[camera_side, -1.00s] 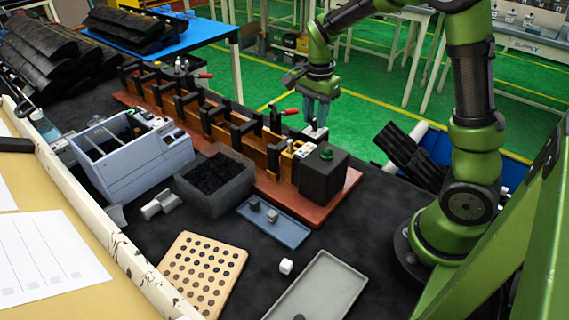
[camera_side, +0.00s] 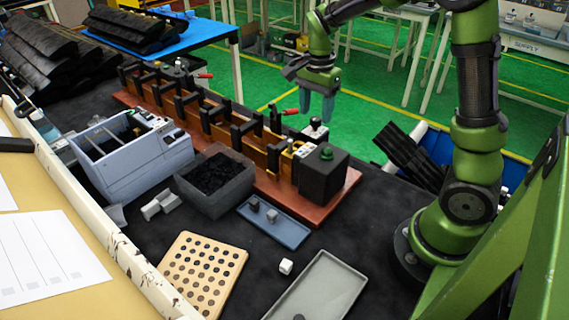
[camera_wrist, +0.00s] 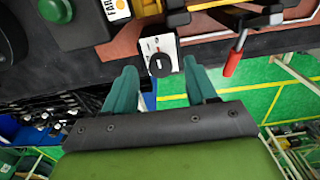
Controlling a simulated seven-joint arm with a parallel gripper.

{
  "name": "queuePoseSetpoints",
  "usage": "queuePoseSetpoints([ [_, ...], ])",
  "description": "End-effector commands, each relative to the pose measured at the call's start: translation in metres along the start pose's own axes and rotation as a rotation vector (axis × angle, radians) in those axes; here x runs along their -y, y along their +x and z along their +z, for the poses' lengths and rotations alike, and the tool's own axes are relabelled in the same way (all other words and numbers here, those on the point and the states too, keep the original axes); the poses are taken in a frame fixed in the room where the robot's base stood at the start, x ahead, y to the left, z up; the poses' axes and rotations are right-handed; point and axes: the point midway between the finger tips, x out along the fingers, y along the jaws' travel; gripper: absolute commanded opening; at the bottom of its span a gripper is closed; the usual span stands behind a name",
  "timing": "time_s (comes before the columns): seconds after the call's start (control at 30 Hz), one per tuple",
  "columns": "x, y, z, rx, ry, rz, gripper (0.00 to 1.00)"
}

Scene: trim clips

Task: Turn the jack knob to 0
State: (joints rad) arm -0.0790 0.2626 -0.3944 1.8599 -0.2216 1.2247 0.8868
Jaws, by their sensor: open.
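The jack knob is a round black knob (camera_wrist: 160,64) on a small white box (camera_wrist: 159,45) with dark marks and a bit of red on its face. The marks are too small to read, and I cannot tell the knob's setting. In the side view the box (camera_side: 315,133) stands at the far right end of the fixture, with the black knob (camera_side: 315,122) on top. My gripper (camera_side: 317,116) hangs just above the knob with its two teal fingers apart and empty. In the wrist view the fingertips (camera_wrist: 159,67) lie on either side of the knob, apparently clear of it.
A red-handled clamp (camera_wrist: 235,52) stands close to the right finger. A black box with a green button (camera_side: 326,153) is near the knob on the brown fixture board (camera_side: 335,200). A grey bin (camera_side: 215,190) and blue tray (camera_side: 285,232) lie in front.

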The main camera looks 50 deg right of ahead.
Motion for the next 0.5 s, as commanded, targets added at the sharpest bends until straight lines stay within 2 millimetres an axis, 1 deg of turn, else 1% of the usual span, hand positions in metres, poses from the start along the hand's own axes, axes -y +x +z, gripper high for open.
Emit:
queuePoseSetpoints([
  [0.03,0.001,-0.012,0.000,0.000,0.000,-0.007,0.57],
  [0.3,0.001,-0.078,0.000,-0.001,0.001,-0.007,0.57],
  [0.5,0.001,-0.121,0.000,-0.002,0.001,-0.006,0.57],
])
